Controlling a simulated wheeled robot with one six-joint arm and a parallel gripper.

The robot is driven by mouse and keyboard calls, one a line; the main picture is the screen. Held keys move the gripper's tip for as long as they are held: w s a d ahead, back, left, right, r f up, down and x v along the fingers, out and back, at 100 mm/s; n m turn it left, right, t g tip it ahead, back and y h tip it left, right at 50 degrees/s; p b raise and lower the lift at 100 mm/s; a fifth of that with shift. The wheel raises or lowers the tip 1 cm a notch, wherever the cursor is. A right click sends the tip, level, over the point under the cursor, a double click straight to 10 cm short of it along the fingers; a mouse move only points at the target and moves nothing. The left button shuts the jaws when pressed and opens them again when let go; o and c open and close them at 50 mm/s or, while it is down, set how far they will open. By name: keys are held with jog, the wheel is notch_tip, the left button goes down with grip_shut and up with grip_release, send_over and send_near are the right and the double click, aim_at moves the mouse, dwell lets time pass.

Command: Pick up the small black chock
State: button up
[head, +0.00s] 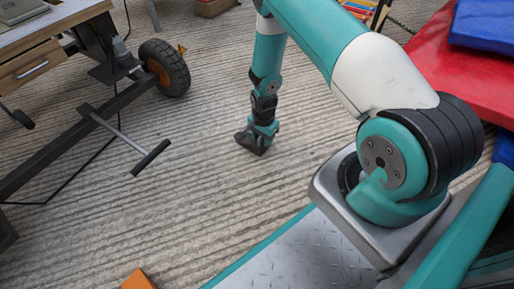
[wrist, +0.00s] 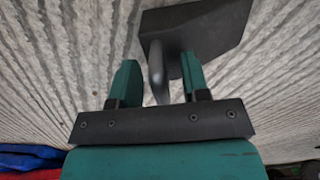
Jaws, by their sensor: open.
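The small black chock (head: 251,144) lies on the ribbed concrete floor, directly below the end of my arm in the head view. In the wrist view the chock (wrist: 208,28) is a dark wedge-like block with a rounded grey handle standing up from its left end. My gripper (wrist: 159,64) is open, with one teal finger on each side of that handle.
At left stands a trailer-like cart with a black wheel (head: 165,68) and a wooden drawer (head: 32,66). A T-shaped bar (head: 150,157) sticks out from its frame. An orange object (head: 139,280) is at the bottom edge. Red padding (head: 450,60) is at right. Floor around the chock is clear.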

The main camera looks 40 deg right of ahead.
jog(key=shift+f, duration=0.15)
grip_shut()
